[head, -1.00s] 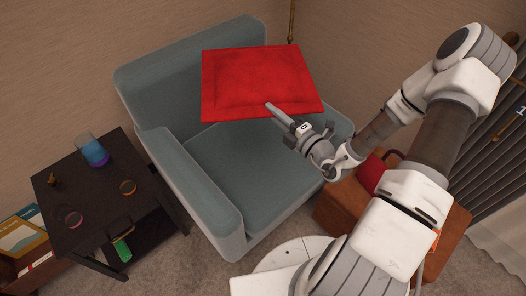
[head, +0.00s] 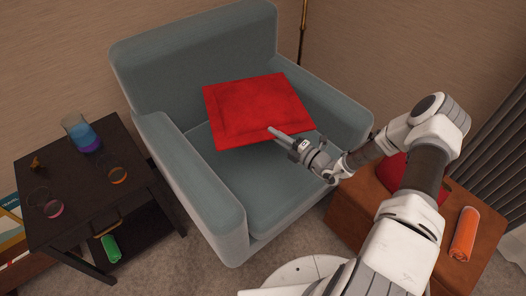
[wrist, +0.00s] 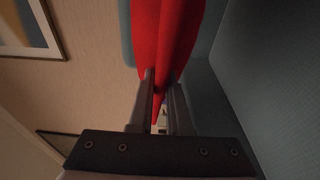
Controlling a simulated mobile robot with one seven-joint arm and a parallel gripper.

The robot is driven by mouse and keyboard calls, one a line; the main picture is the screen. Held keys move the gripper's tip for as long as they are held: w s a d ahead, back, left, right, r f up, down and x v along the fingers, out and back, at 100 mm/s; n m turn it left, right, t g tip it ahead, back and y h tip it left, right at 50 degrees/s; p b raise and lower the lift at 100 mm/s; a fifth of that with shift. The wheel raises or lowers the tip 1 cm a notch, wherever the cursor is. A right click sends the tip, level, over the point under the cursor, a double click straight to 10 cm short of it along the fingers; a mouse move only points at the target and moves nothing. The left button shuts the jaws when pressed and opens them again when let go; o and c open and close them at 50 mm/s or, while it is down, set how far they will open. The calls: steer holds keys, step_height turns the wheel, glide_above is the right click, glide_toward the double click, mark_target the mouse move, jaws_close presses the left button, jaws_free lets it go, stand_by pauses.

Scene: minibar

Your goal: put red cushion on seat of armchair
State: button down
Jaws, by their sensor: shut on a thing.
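The red cushion (head: 258,108) is a flat square above the seat of the grey-blue armchair (head: 272,190), toward its backrest. My gripper (head: 275,133) is shut on the cushion's front edge. In the wrist view the cushion (wrist: 165,40) runs between the two fingers (wrist: 158,95). In the head view the cushion covers the rear part of the seat and the lower backrest. I cannot tell whether its far edge touches the chair. The front part of the seat is bare.
A dark side table (head: 85,200) with glasses and a blue-purple vessel (head: 81,133) stands left of the chair. A brown wooden stand (head: 352,212) at the right carries an orange roll (head: 464,234) and a red object (head: 398,178). A thin pole (head: 302,32) rises behind the chair.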

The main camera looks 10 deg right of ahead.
step_height(320, 180, down, 18)
steer(key=b, duration=0.5)
steer(key=shift+b, duration=0.35)
steer(key=shift+f, duration=0.15)
steer(key=c, duration=0.9)
jaws_free()
steer(key=shift+o, duration=0.2)
